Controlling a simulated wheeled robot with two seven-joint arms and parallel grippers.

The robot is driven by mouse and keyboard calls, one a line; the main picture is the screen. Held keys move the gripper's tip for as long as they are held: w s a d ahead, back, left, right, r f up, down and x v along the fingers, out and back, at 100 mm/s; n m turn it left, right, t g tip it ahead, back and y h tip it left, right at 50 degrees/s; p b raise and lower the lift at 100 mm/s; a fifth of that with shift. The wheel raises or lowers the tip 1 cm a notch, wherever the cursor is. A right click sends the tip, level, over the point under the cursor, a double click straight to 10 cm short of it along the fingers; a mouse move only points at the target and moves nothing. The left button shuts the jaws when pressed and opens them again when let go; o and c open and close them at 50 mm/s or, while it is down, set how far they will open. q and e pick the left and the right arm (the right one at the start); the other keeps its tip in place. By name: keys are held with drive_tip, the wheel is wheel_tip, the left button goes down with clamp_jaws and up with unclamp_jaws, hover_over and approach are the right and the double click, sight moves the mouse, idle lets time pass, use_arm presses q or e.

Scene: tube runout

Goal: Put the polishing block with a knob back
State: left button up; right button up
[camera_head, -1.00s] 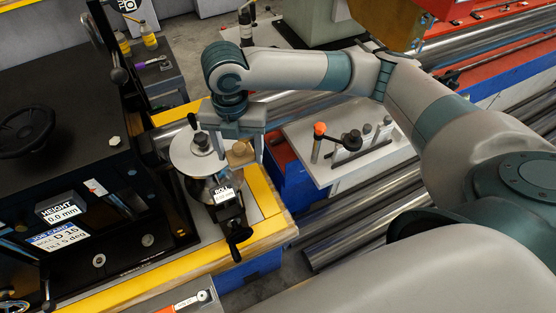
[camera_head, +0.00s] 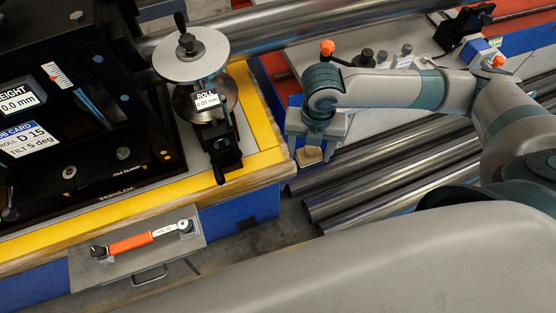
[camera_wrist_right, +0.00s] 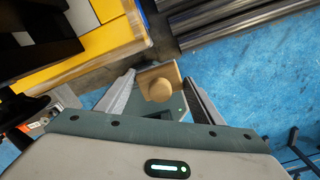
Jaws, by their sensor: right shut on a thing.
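The polishing block with a knob (camera_head: 309,155) is a small tan wooden block. My right gripper (camera_head: 312,142) is shut on it and holds it in the air, right of the yellow bench edge and above the gap before the steel bars. My left gripper is not in view.
The machine's round disc (camera_head: 188,55) and roll readout clamp (camera_head: 211,110) stand on the yellow-edged bench (camera_head: 262,140). A grey tray with an orange-handled tool (camera_head: 131,243) hangs at the front. Steel bars (camera_head: 395,180) lie to the right. A blue surface (camera_wrist_right: 240,80) shows below.

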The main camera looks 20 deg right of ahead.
idle(0.4)
drive_tip(key=shift+w+a+f, duration=0.15)
drive_tip(key=shift+w+f, duration=0.05)
drive_tip(key=shift+w, duration=0.1)
drive_tip(key=p, duration=0.3)
hover_over(273, 156)
wheel_tip(273, 156, down, 7)
drive_tip(key=shift+r, duration=0.15)
wheel_tip(273, 156, down, 3)
drive_tip(key=shift+f+p, duration=0.2)
drive_tip(key=shift+p, duration=0.3)
drive_tip(key=shift+f, duration=0.3)
